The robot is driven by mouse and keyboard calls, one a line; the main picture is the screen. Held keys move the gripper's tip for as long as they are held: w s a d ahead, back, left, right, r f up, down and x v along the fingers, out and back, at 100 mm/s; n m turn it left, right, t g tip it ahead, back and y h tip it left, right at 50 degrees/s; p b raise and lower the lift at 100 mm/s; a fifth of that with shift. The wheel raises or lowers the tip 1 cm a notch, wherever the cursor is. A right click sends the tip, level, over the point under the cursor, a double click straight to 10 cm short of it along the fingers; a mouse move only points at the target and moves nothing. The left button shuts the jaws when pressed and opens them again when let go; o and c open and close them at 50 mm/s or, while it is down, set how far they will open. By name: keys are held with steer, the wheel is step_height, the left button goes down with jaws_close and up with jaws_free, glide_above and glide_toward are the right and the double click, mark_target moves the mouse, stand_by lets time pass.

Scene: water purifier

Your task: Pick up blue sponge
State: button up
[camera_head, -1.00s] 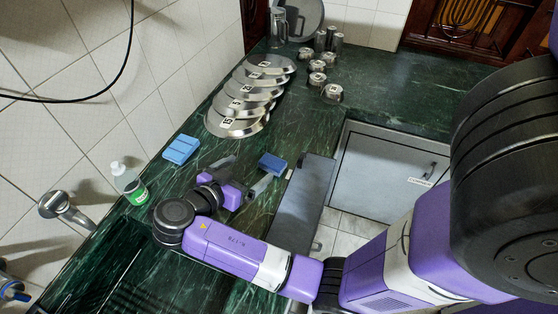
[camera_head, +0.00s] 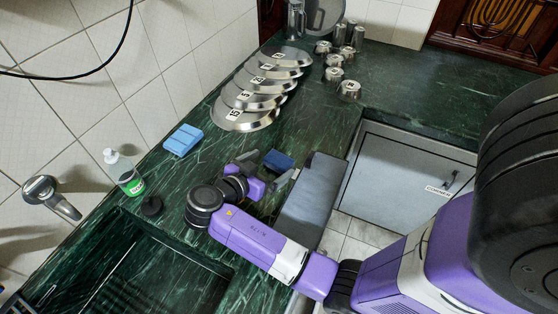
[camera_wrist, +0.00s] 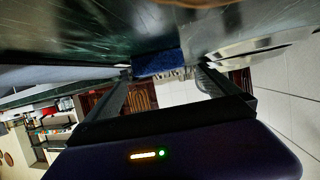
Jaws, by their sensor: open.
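A darker blue sponge (camera_head: 279,160) lies on the green counter near its front edge. A lighter blue block, also sponge-like (camera_head: 183,140), lies farther left by the wall. My gripper (camera_head: 268,167) is low over the counter, open, with its fingers pointing toward the darker sponge. In the wrist view the blue sponge (camera_wrist: 160,64) shows ahead between the two spread fingertips (camera_wrist: 163,76). The fingers look apart from it, though exact contact is hard to tell. Part of the sponge's near side is hidden by my gripper in the head view.
Overlapping numbered metal plates (camera_head: 247,112) and several metal canisters (camera_head: 349,90) stand farther back. A soap bottle (camera_head: 123,172), a small dark round object (camera_head: 151,205), a faucet (camera_head: 50,197) and a sink (camera_head: 150,265) are at left. A cabinet door (camera_head: 395,180) is at right.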

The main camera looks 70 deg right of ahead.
mark_target(277, 161)
steer(key=shift+p+x, duration=0.3)
steer(key=shift+x, duration=1.55)
steer(key=shift+f, duration=0.2)
steer(key=c, duration=1.3)
steer(key=shift+r, duration=0.15)
steer(key=shift+c, duration=0.2)
step_height(277, 161, up, 20)
steer(key=shift+a+b, duration=0.15)
steer(key=shift+b, duration=0.25)
